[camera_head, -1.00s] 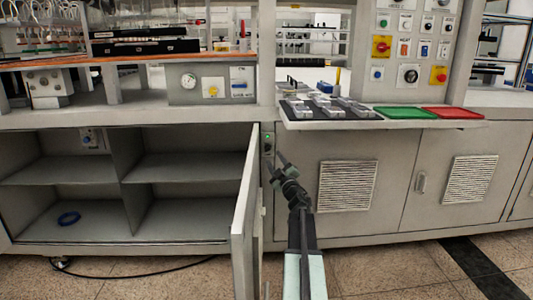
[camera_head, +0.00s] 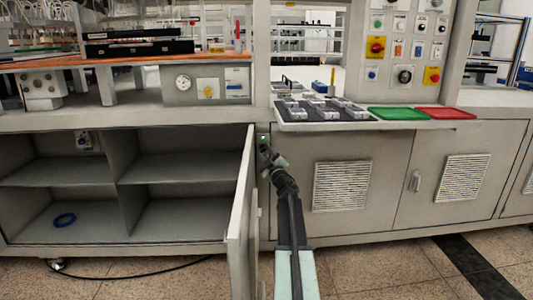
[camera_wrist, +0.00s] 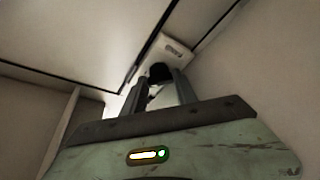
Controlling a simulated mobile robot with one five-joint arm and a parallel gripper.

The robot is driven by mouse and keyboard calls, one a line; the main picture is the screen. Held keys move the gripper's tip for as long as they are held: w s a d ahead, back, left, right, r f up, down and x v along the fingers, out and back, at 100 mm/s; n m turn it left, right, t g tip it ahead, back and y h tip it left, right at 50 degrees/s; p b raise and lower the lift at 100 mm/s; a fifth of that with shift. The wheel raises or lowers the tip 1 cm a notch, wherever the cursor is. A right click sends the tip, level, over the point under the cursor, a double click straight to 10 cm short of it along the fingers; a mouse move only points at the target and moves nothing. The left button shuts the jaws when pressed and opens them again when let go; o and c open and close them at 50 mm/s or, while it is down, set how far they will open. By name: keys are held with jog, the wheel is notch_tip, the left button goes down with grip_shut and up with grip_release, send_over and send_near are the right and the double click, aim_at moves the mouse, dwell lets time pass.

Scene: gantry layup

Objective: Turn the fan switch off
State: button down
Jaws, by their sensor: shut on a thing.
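The fan switch is a small pale plate on the cabinet's front post, beside the hinge edge of the open door. Its green light (camera_head: 263,137) is lit in the head view. My gripper (camera_head: 264,150) is right below that light and covers the lower part of the switch. In the wrist view the switch plate (camera_wrist: 173,48) has a label, too blurred to read, and a dark knob (camera_wrist: 160,71). My gripper (camera_wrist: 160,84) is shut on this knob, with one finger on either side. The knob's exact position is hard to see.
The open cabinet door (camera_head: 240,215) stands just left of my arm. A blue ring (camera_head: 65,220) lies inside the open cabinet. A shelf above holds a dark tray of parts (camera_head: 325,112), a green tray (camera_head: 397,113) and a red tray (camera_head: 446,113). The floor at right is clear.

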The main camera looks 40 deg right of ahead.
jog(key=shift+s+r+n+p, duration=0.1)
jog(key=shift+s+n+p, duration=0.05)
jog(key=shift+n+p, duration=0.2)
jog(key=n, duration=0.1)
jog(key=n+y+p, duration=0.1)
jog(key=n+p, duration=0.1)
jog(key=shift+r+n+g+y, duration=0.25)
jog(key=shift+g+y, duration=0.05)
jog(key=shift+y, duration=0.1)
jog(key=n+p, duration=0.2)
jog(key=n+g+y+p, duration=0.1)
jog(key=n+p, duration=0.1)
jog(key=n, duration=0.1)
jog(key=shift+a+r+n+g+y+p, duration=0.1)
jog(key=shift+r+n+g+y+p, duration=0.1)
jog(key=shift+n+g+y+p, duration=0.15)
jog(key=n+g+p, duration=0.1)
jog(key=n+p, duration=0.1)
jog(key=n+g+p, duration=0.1)
jog(key=n+p, duration=0.1)
jog(key=shift+a+r+n, duration=0.1)
jog(key=shift+a+n, duration=0.05)
jog(key=shift+n, duration=0.1)
jog(key=shift+n+g+p, duration=0.65)
jog(key=shift+n+p, duration=0.45)
jog(key=shift+n, duration=0.1)
jog(key=shift+h, duration=0.45)
